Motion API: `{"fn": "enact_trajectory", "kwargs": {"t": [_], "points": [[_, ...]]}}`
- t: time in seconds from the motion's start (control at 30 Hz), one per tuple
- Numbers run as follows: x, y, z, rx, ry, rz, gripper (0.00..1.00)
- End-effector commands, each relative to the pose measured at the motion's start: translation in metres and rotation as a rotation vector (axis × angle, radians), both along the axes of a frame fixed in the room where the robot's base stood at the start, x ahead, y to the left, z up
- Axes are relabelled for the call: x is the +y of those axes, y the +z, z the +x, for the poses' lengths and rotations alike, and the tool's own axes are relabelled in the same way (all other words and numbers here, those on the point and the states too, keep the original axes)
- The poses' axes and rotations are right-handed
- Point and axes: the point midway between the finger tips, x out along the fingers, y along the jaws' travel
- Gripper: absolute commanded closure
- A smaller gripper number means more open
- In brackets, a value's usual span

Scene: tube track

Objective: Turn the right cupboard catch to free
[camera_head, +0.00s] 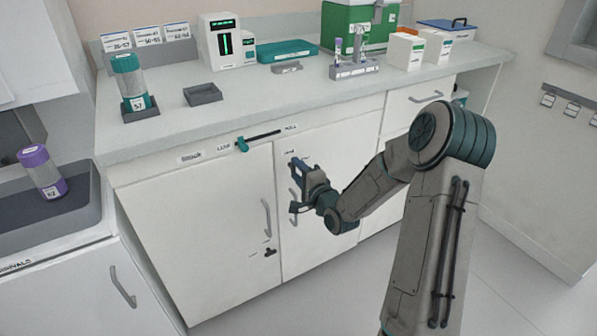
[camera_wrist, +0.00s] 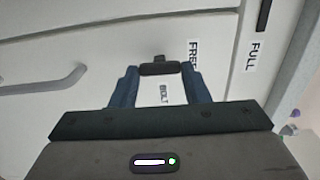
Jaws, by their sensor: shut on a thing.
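The right cupboard catch (camera_wrist: 160,69) is a small dark bar on the white right cupboard door (camera_head: 315,235). In the wrist view it lies crosswise between both fingertips, with a short dark stub above it.
A grey door handle (camera_wrist: 45,80) is left of my gripper in the wrist view. The left cupboard has its own handle (camera_head: 266,218) and a dark catch (camera_head: 270,253). A teal slider (camera_head: 242,145) sits above the doors, under the counter edge. The floor in front is clear.

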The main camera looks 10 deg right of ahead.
Motion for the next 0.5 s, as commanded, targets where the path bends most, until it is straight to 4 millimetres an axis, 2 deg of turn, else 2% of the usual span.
{"fn": "enact_trajectory", "kwargs": {"t": [0.13, 0.17, 0.23, 0.5], "points": [[-0.0005, 0.0002, 0.0002, 0.0, -0.001, 0.002, 0.81], [-0.0005, 0.0002, 0.0002, -0.001, -0.001, 0.001, 0.55], [-0.0005, 0.0002, 0.0002, -0.001, -0.001, 0.001, 0.36], [-0.0003, 0.0, -0.0002, 0.0, -0.001, 0.0, 0.36]]}}
